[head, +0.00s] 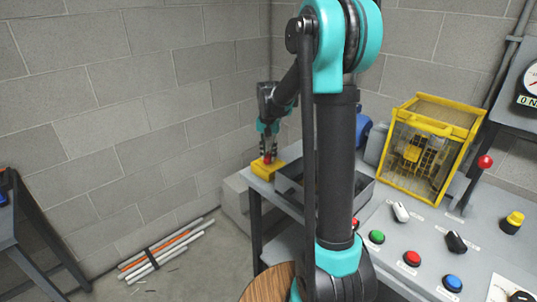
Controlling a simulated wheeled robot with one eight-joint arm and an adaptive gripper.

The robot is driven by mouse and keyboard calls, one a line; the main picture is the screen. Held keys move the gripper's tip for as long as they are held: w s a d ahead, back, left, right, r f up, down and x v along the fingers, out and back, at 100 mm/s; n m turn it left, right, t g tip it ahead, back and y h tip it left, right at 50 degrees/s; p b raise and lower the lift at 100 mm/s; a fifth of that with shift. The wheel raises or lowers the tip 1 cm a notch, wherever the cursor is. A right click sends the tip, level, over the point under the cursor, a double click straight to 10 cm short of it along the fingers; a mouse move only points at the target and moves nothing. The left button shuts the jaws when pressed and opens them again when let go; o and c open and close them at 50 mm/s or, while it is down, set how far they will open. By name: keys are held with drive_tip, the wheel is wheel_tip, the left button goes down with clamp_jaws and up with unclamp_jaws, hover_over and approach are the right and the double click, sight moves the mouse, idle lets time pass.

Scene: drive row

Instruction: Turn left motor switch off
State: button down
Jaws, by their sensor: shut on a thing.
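My gripper (268,155) points down at the far left end of the bench, over a yellow box (262,173). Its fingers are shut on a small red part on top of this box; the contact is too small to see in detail. I cannot read which switch is labelled as the left motor's.
A grey open tray (291,190) lies beside the yellow box, partly behind my arm. A yellow guarded machine (425,145) stands behind the panel. Green (377,237), red (412,259) and blue (452,283) buttons are on the panel. Pipes (165,252) lie on the floor at left.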

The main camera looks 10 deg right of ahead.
sight(268, 155)
drive_tip(key=n, duration=0.5)
drive_tip(key=shift+n, duration=0.3)
drive_tip(key=n, duration=0.5)
drive_tip(key=shift+n, duration=0.4)
drive_tip(key=c, duration=1.3)
unclamp_jaws()
wheel_tip(268, 155, up, 12)
drive_tip(key=shift+r, duration=0.1)
